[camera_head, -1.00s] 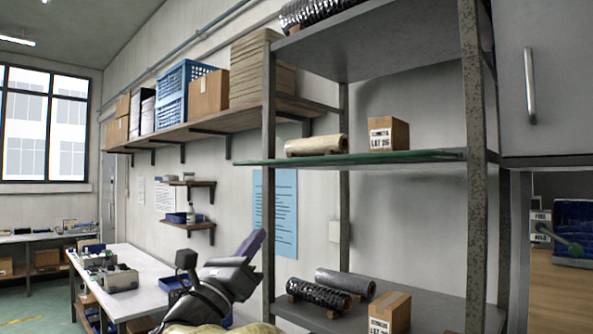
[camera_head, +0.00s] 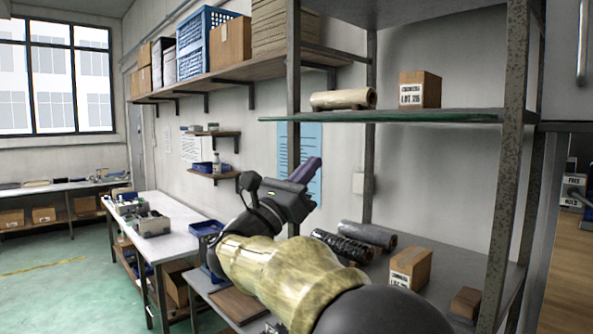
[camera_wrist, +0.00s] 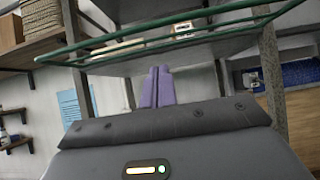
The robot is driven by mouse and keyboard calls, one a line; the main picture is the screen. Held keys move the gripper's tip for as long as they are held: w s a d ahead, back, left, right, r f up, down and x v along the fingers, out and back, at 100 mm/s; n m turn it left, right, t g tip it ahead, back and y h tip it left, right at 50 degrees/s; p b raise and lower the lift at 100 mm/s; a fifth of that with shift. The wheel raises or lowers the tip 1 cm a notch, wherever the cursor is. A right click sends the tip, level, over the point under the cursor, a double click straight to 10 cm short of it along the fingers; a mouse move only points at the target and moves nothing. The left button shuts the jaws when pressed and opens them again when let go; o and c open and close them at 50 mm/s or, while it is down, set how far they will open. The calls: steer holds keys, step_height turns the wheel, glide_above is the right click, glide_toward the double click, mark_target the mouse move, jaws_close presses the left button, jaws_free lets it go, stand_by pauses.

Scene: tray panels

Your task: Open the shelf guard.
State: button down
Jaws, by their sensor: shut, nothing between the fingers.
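The shelf guard appears to be the clear panel with a green edge (camera_head: 385,116) at the middle shelf of the metal rack. It looks close to level and sticks out in front of the posts. In the wrist view its green rim (camera_wrist: 160,42) runs across the top, above the fingers. My gripper (camera_head: 312,168), with purple fingers, is shut and empty. It is below the panel's level, near the rack's left front post. In the wrist view the two fingertips (camera_wrist: 158,72) are side by side and appear apart from the rim.
A cream roll (camera_head: 343,98) and a labelled box (camera_head: 420,90) stand on the middle shelf. Dark rolls (camera_head: 345,245) and another box (camera_head: 410,266) lie on the lower shelf. The left front post (camera_head: 293,70) is near my gripper. A workbench (camera_head: 165,222) stands at left.

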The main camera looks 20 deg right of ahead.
mark_target(350, 117)
steer(key=w+d+r+p, duration=0.1)
steer(key=d+r+p, duration=0.2)
steer(key=r, duration=0.3)
steer(key=shift+w+d+r+p, duration=0.2)
steer(key=shift+d+p, duration=0.15)
steer(key=shift+p, duration=0.3)
